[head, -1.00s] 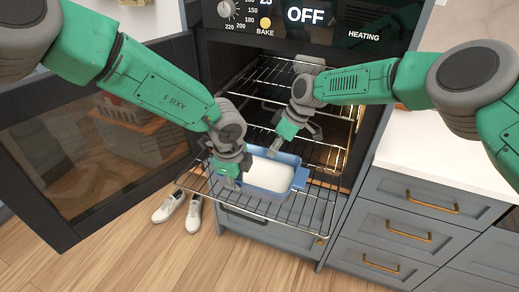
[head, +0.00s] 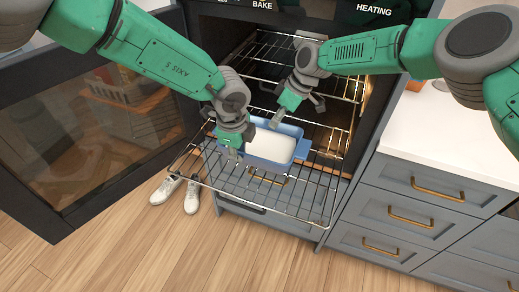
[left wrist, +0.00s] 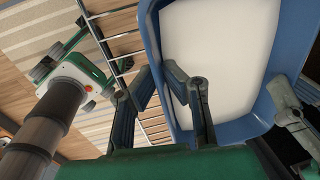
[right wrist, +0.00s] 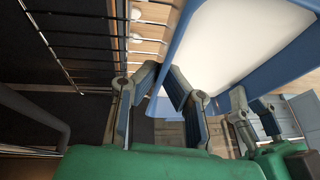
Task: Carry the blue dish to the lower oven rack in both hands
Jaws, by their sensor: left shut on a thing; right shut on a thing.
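The blue dish (head: 297,150), with a white filling, is over the pulled-out lower oven rack (head: 250,195); I cannot tell whether it touches the wires. My left gripper (head: 232,150) is shut on the rim at the dish's left end. The left wrist view shows its fingers (left wrist: 160,78) at the blue rim (left wrist: 232,130). My right gripper (head: 276,120) is shut on the dish's far rim. The right wrist view shows its fingers (right wrist: 164,80) meeting at the blue wall (right wrist: 182,50). The fingers hide small parts of the rim.
The oven door (head: 95,140) stands open at the left. An upper rack (head: 275,60) is inside the oven. Drawers and a white counter (head: 440,140) stand to the right. White shoes (head: 178,192) lie on the floor. Bare rack wires show in front of the dish.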

